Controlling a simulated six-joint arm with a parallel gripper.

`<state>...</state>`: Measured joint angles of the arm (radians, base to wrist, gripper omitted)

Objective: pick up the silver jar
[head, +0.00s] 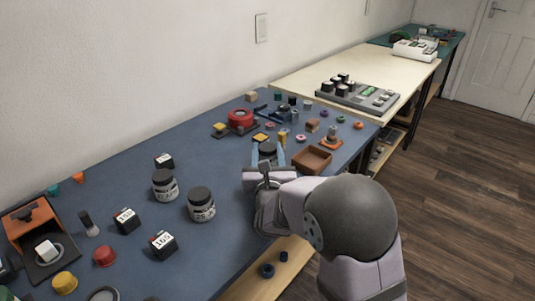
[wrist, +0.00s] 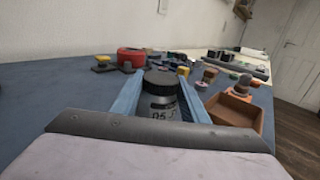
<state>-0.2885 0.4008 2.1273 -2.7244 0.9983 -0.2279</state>
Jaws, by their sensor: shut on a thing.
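The silver jar (wrist: 161,103) has a black lid and a grey body with dark printing that reads "05" in part. It stands upright between the two blue fingers of my gripper (wrist: 158,78) in the wrist view. The fingers are closed against its two sides. In the head view, the jar (head: 267,148) shows partly behind my gripper (head: 268,154), over the blue mat. Its base is hidden by my gripper, so I cannot tell whether it touches the mat.
Two similar dark-lidded jars (head: 165,184) (head: 201,204) stand to the left, near several labelled black blocks (head: 125,221). An open brown tray (head: 312,160) is close on the right. A red round item (head: 240,117) and small parts lie behind. Bare blue mat (head: 110,180) shows at left.

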